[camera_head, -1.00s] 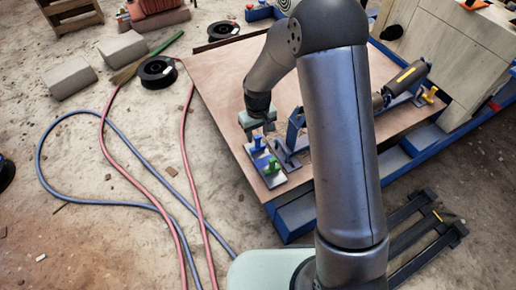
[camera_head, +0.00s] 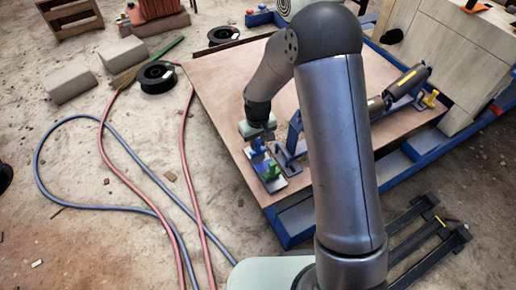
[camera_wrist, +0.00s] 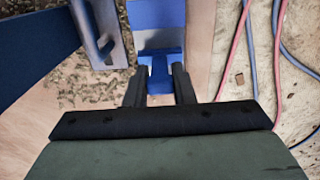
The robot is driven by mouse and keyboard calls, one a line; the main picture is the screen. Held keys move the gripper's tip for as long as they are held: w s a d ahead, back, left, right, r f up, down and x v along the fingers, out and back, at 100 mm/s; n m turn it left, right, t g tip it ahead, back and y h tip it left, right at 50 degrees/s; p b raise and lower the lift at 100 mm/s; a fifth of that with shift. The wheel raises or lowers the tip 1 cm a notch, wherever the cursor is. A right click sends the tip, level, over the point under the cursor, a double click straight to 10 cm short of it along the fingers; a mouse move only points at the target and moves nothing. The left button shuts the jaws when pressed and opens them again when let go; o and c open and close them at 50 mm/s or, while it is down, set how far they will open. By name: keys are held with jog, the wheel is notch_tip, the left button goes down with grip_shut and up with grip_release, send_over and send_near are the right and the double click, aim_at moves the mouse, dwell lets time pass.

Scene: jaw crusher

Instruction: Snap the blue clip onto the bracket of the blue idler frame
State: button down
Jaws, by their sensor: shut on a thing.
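Whether the clip touches the plate cannot be told. The blue idler frame (camera_head: 295,128) stands just right of the gripper, partly hidden by my arm. In the wrist view a dark blue part (camera_wrist: 35,45) and a grey slotted bracket (camera_wrist: 101,35) show to the left.
A yellow clip (camera_head: 430,99) is at the table's right side. The brown tabletop (camera_head: 215,90) is clear to the upper left. Red and blue hoses lie on the ground.

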jog(key=shift+r+p, duration=1.75)
jog(key=shift+r, duration=0.7)
jog(key=shift+d, duration=0.1)
